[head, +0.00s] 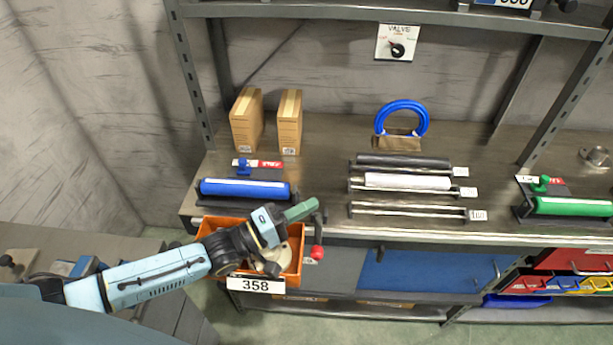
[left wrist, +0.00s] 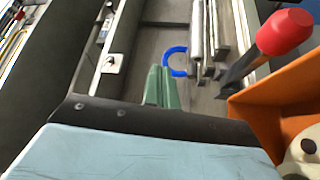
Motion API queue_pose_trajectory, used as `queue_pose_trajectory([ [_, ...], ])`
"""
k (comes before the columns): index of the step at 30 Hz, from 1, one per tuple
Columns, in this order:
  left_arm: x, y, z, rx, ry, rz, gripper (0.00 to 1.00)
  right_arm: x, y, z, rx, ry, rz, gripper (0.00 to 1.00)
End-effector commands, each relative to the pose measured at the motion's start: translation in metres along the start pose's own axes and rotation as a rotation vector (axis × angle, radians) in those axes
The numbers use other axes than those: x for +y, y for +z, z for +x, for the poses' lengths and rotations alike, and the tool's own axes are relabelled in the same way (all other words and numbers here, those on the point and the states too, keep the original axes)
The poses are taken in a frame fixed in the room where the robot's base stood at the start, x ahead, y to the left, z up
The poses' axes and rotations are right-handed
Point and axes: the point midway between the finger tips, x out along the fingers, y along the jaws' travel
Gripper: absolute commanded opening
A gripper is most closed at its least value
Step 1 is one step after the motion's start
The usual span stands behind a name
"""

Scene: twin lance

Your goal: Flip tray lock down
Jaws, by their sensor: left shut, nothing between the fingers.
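The orange tray (head: 205,228), labelled 358, sits at the shelf's front left; its orange wall (left wrist: 285,110) also shows in the left wrist view. The tray lock is a dark lever with a red knob (head: 317,252) at the tray's right side; the red knob (left wrist: 285,32) is large in the left wrist view. My left gripper (head: 303,209) has green fingers, shut and empty, over the tray's right back edge, just above and left of the lever. Its fingers (left wrist: 162,86) appear apart from the knob in the left wrist view. My right gripper is not in view.
A blue roller (head: 245,188) lies behind the tray. Two cardboard boxes (head: 246,120) and a blue ring (head: 402,112) stand farther back. Several rods lie on racks (head: 408,210) to the right. A blue panel (head: 430,270) is below the shelf edge.

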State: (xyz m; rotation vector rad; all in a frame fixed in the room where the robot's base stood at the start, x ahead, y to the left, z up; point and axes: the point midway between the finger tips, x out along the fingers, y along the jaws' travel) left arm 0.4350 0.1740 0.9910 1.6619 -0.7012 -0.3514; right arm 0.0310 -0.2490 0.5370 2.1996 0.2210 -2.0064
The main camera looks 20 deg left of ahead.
Motion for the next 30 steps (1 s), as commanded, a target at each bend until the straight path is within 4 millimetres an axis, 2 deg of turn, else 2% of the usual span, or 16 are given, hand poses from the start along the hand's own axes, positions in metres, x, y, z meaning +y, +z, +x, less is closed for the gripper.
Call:
queue_pose_trajectory([
  [21,0.001,0.003,-0.002,0.000,0.000,0.000,0.00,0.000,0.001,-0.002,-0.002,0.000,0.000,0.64],
  [26,0.020,-0.002,0.001,0.000,0.001,0.001,0.00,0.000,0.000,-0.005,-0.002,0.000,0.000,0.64],
  [30,0.047,-0.008,0.005,-0.001,0.001,0.001,0.00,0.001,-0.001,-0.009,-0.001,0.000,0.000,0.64],
])
